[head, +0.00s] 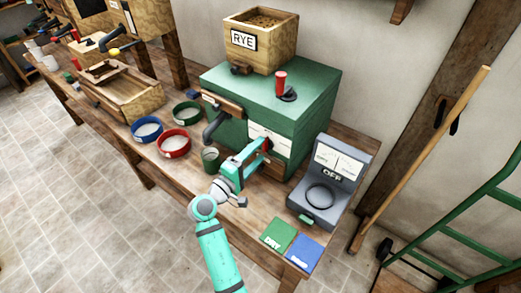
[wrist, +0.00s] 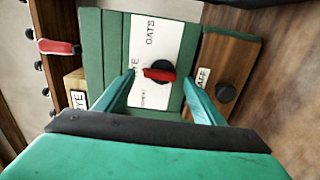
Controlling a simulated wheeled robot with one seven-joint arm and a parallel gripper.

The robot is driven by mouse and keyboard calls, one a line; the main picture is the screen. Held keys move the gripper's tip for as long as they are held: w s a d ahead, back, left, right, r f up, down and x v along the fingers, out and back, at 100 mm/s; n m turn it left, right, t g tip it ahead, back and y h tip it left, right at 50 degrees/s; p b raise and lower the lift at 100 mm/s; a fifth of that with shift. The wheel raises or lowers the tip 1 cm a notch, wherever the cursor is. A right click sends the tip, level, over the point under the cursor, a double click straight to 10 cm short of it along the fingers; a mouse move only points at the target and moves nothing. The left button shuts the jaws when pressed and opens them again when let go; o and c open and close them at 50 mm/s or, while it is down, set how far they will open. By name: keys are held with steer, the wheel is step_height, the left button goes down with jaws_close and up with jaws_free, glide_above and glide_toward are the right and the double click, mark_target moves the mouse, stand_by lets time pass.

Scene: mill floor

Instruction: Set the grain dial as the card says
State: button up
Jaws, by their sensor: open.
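The grain dial is a black knob with a red bar (wrist: 158,75) on a white plate (wrist: 150,38) on the green mill's front. In the wrist view the plate reads OATS at the top, a partly hidden label ending in E in the middle, and a small unreadable one below. The red bar lies crosswise, its left end toward the middle label. My gripper (head: 262,152) is open, its fingers on either side of the dial; contact cannot be told. The card reading RYE (head: 243,39) is on the wooden hopper above the mill (head: 275,100).
A grey meter box marked OFF (head: 332,175) stands right of the mill. Green (head: 278,235) and blue (head: 304,249) cards lie at the bench's near end. A green cup (head: 211,158) and red bowl (head: 174,144) stand left of my gripper. A red-topped lever (head: 281,82) rises from the mill.

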steer(key=v, duration=0.8)
steer(key=shift+s+a, duration=0.2)
steer(key=shift+s, duration=0.1)
